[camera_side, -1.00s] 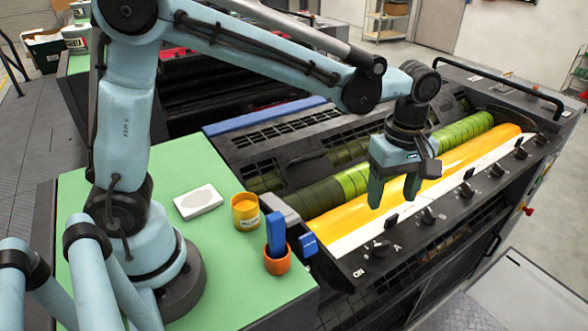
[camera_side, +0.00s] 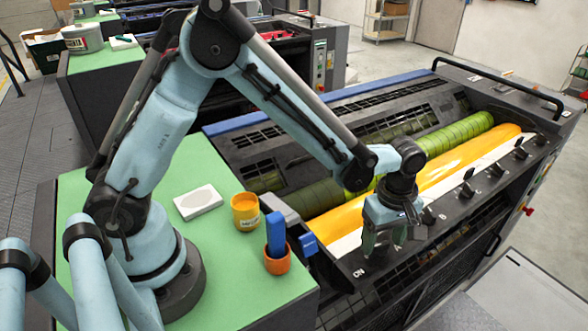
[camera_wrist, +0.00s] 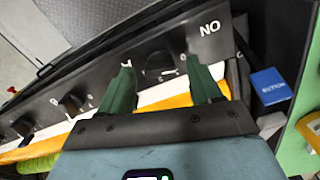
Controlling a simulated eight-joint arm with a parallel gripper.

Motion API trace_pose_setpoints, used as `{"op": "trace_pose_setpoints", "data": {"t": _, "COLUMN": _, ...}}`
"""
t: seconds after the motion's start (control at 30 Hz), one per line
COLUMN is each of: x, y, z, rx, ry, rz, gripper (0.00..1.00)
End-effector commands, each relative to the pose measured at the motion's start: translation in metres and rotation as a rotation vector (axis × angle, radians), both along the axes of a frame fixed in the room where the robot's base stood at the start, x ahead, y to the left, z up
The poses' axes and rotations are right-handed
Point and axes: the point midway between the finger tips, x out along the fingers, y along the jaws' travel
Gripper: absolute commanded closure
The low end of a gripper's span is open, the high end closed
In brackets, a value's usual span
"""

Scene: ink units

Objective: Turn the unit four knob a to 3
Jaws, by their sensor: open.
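My gripper (camera_side: 384,246) is open over the near end of the row of knobs on the ink unit's dark panel. In the wrist view its two green fingers (camera_wrist: 160,68) stand apart, one on each side of a dark knob (camera_wrist: 159,72) beside the white ON marking (camera_wrist: 210,27), which reads upside down. This end knob is most likely knob a. A pale arc mark shows by it, but I cannot read its setting. I cannot tell whether the fingers touch it. In the side view the gripper hides the knob.
More knobs (camera_side: 468,189) run along the panel, two also showing in the wrist view (camera_wrist: 72,103). The yellow ink roller (camera_side: 450,175) lies close behind. An orange cup (camera_side: 277,264) with a blue tool and a yellow tin (camera_side: 245,212) stand on the green top (camera_side: 225,270).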

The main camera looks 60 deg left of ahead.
Motion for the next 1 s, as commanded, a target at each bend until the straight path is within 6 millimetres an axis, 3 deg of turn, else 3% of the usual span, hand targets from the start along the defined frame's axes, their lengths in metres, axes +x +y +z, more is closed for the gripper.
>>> {"op": "trace_pose_setpoints", "data": {"t": 0.37, "x": -0.0002, "y": 0.0001, "z": -0.0059, "rx": 0.0, "ry": 0.0, "rz": 0.0, "gripper": 0.36}}
{"op": "trace_pose_setpoints", "data": {"t": 0.73, "x": -0.0001, "y": 0.0, "z": -0.0056, "rx": 0.0, "ry": 0.0, "rz": 0.0, "gripper": 0.9}}
{"op": "trace_pose_setpoints", "data": {"t": 1.0, "x": -0.0001, "y": 0.0, "z": -0.0055, "rx": 0.0, "ry": 0.0, "rz": -0.025, "gripper": 0.92}}
